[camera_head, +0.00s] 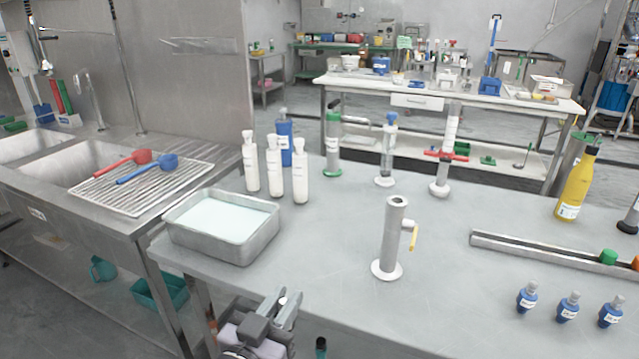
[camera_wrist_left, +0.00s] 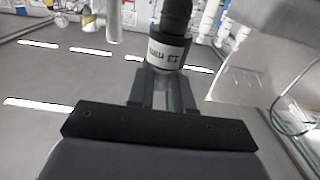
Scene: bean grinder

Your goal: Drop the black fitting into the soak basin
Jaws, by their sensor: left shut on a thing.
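The soak basin (camera_head: 210,246) is a rectangular metal tray of pale liquid on the left corner of the steel table. My left gripper (camera_head: 288,302) is low at the table's front edge, in front of the basin and to its right. In the left wrist view, a black fitting (camera_wrist_left: 176,16) with a white printed label band stands between the fingertips (camera_wrist_left: 163,88), which are shut on it. Its top is cut off by the frame edge. In the head view the fitting is hard to make out. My right gripper is not in view.
Three white bottles (camera_head: 274,165) and a blue bottle (camera_head: 285,140) stand behind the basin. A metal cylinder with a yellow lever (camera_head: 393,240) stands right of it. A sink with a draining rack (camera_head: 150,185) is at left. Small blue bottles (camera_head: 568,307) stand at front right.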

